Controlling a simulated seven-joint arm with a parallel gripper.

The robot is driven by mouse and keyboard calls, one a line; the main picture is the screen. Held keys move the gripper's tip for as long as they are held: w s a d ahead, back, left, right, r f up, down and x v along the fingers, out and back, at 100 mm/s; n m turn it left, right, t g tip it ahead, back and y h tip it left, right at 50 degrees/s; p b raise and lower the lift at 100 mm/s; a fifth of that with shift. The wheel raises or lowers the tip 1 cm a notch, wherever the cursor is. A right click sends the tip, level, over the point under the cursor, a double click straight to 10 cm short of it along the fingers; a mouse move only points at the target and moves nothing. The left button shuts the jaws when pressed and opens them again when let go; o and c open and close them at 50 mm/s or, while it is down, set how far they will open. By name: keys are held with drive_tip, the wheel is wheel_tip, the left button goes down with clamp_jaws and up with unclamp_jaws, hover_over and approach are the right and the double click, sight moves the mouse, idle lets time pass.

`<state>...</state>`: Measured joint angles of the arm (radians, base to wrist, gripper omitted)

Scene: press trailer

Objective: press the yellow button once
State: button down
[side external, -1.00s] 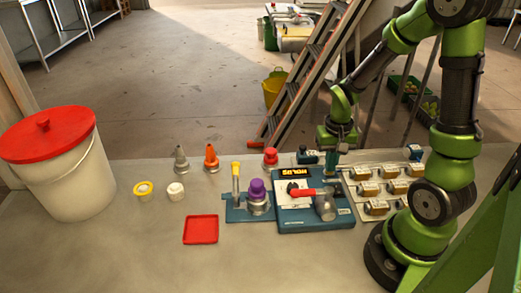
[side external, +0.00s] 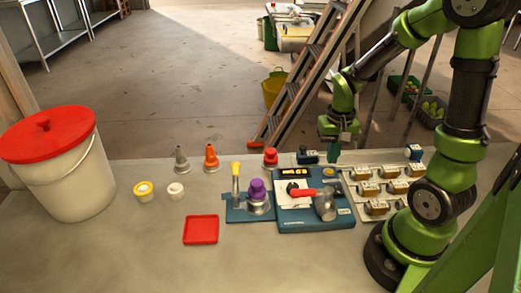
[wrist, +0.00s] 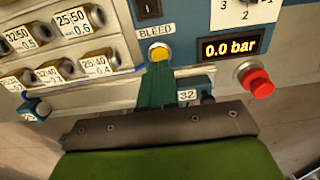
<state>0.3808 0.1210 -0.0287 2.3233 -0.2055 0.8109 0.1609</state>
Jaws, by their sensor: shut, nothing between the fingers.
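The yellow button (wrist: 159,52) sits in a light ring below the label BLEED in the wrist view. In the side view it is a small yellow spot (side external: 329,172) at the back right of the blue press panel (side external: 345,220). My gripper (side external: 334,158) is shut and empty. It is just above and behind the button in the side view, with a small gap showing. In the wrist view my green fingertips (wrist: 157,76) overlap the button's lower edge. The panel's display (wrist: 231,47) reads 0.0 bar.
A red knob (wrist: 257,83) is beside the display. A red-handled lever (side external: 305,192) and a grey cylinder (side external: 325,207) are on the panel. A purple-topped part (side external: 257,190) stands to its left. A rack of labelled blocks (side external: 375,190) is at right.

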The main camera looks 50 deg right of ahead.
wheel_tip(320, 180, up, 8)
drive_tip(key=shift+f, duration=0.2)
idle(0.4)
idle(0.9)
